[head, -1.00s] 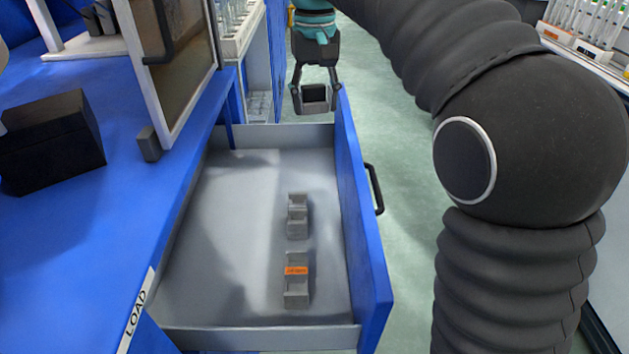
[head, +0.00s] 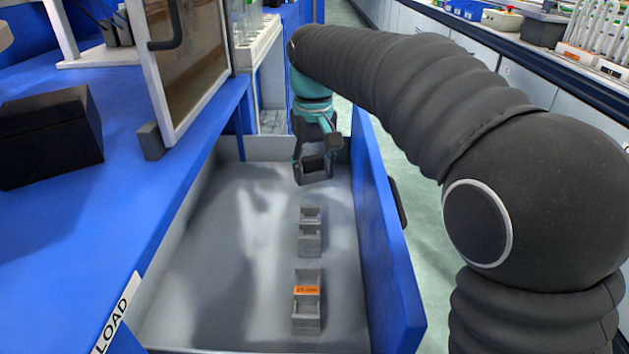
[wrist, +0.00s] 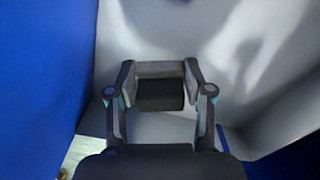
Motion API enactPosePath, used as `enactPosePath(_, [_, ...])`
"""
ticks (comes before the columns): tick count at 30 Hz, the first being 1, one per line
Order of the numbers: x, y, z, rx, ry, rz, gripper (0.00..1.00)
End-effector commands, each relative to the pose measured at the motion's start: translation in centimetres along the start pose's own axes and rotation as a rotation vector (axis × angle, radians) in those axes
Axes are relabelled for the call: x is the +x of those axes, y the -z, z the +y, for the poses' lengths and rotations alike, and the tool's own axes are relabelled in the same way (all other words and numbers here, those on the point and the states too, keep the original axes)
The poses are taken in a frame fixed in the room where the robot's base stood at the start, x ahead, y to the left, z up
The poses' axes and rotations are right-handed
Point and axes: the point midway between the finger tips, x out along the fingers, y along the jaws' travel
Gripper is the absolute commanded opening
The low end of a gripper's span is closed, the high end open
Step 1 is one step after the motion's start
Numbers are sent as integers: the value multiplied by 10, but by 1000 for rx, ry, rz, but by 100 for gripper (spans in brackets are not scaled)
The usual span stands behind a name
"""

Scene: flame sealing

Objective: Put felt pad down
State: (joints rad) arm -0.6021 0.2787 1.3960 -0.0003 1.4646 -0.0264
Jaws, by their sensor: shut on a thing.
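A dark felt pad (wrist: 160,95) is held between the two fingers of my gripper (head: 313,170), seen in the wrist view. It also shows as a dark block between the fingertips in the head view (head: 315,163). My gripper is shut on it, over the far end of the open grey drawer (head: 190,275). Two grey holders stand in a line in the drawer, nearer than my gripper: a small one (head: 310,240) and one with an orange label (head: 306,318). Both look empty. I cannot tell the gap between the pad and the drawer floor.
The blue drawer front (head: 385,230) rises at the right, with a dark handle outside. A blue worktop (head: 140,205) with a black box (head: 50,135) and a framed panel (head: 185,70) is at the left. The drawer floor left of the holders is clear.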

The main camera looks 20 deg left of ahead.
Motion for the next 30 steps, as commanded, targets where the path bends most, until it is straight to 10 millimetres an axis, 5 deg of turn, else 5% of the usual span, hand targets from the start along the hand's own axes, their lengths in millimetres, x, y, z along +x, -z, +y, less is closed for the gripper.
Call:
enactPosePath(4, [21, 0, 0, 0, 0, -2, 23])
enactPosePath(16, [26, 0, 0, 0, 0, -1, 23])
enactPosePath(17, [25, 0, 0, 0, 0, -1, 59])
enactPosePath(19, [25, 0, 0, 0, 0, -1, 76])
enactPosePath(30, [22, 0, 0, 0, 0, -1, 76])
